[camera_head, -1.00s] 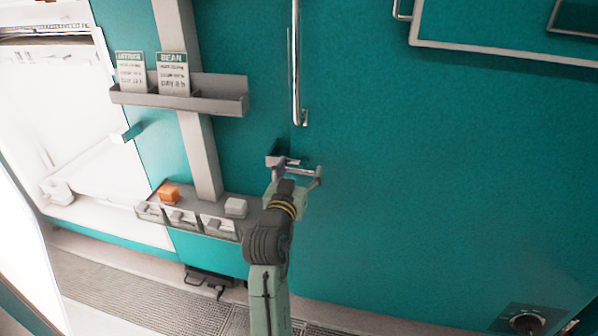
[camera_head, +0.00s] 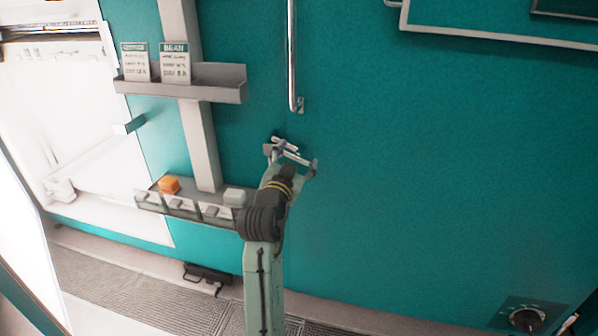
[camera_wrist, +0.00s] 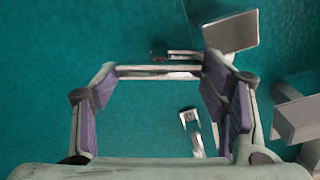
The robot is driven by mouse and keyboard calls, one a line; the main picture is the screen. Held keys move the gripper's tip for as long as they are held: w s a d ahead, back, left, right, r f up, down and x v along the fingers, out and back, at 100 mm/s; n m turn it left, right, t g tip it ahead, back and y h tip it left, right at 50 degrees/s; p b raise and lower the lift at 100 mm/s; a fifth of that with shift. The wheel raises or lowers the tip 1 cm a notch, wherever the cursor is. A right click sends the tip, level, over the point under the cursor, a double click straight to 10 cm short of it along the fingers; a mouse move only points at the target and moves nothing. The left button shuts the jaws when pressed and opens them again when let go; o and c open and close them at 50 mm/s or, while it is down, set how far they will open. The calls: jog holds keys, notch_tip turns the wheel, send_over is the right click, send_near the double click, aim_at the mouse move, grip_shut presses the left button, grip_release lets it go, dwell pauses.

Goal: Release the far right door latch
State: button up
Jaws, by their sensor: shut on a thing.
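The latch (camera_head: 283,143) is a small silver fitting on the teal door, just below the long vertical handle. In the wrist view a flat grey plate (camera_wrist: 232,30) stands at the upper right, with a short metal piece beside it. My gripper (camera_head: 290,156) is at the latch, its purple-padded fingers wide apart. A pale metal bar (camera_wrist: 160,72) spans the space between the fingertips, and the gripper is shut on its two ends. How this bar joins the latch is hidden. The bar sits tilted, lower on the right, in the head view.
The vertical handle (camera_head: 292,55) hangs above; its foot (camera_wrist: 193,130) seems to show in the wrist view. A dial (camera_head: 526,318) is at the lower right.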

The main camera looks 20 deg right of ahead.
jog(key=m+b, duration=0.1)
jog(key=m, duration=0.1)
jog(key=m+b, duration=0.1)
jog(key=b, duration=0.1)
jog(key=shift+d+f+m, duration=0.1)
jog(key=shift+f+m, duration=0.1)
jog(key=shift+m, duration=0.2)
jog(key=m+b, duration=0.3)
jog(key=shift+f+m, duration=0.1)
jog(key=shift+m, duration=0.2)
jog(key=m+b, duration=0.2)
jog(key=m, duration=0.1)
jog(key=shift+m+b, duration=0.3)
jog(key=shift+b, duration=0.05)
jog(key=shift+d+m+b, duration=0.1)
jog(key=shift+m+b, duration=0.9)
jog(key=shift+m, duration=0.4)
jog(key=o, duration=1.7)
jog(key=v, duration=1.2)
